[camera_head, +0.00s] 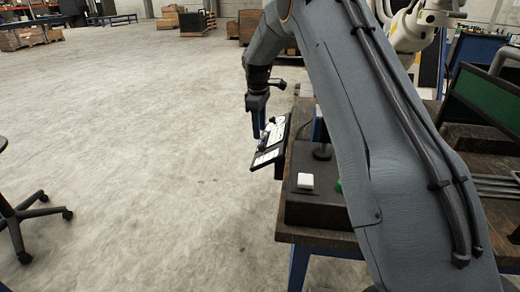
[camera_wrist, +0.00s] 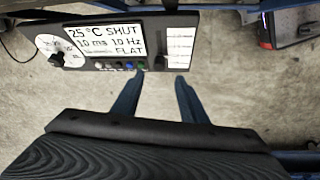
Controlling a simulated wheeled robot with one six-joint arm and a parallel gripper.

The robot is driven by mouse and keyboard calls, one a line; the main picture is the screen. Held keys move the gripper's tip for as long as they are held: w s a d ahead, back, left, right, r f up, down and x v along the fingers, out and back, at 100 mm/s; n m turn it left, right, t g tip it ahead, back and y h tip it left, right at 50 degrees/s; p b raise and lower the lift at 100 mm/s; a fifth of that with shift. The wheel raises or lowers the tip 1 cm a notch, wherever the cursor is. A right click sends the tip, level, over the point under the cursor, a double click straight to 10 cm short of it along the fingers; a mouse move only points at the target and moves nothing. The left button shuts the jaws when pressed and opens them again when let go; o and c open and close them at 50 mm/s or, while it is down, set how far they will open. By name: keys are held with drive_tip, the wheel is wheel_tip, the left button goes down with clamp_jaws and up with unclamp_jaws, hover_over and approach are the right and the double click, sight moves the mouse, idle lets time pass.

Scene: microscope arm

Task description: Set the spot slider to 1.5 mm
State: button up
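The control panel (camera_wrist: 105,18) is a dark tilted board in the upper part of the wrist view. Its white display (camera_wrist: 108,40) reads 25 °C, SHUT, 10 Hz and FLAT, plus a ms value that looks like 10. Right of the display is a white scale with lines (camera_wrist: 180,45), likely the spot slider's. A small dark knob (camera_wrist: 160,63) sits by its lower left; its exact setting is too small to read. My gripper (camera_wrist: 157,82) is open and empty, its two blue fingers apart just below the panel's lower edge. In the head view my gripper (camera_head: 257,134) is beside the panel (camera_head: 272,143).
A round dial (camera_wrist: 57,48) is at the panel's left end, and several small coloured buttons line its lower edge. In the head view a dark box (camera_head: 310,208) with a white button (camera_head: 305,181) stands on the bench nearby.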

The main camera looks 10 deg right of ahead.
sight(261, 146)
drive_tip(key=f, duration=0.7)
drive_tip(key=shift+w+d+f, duration=0.25)
drive_tip(key=shift+w, duration=0.15)
clamp_jaws()
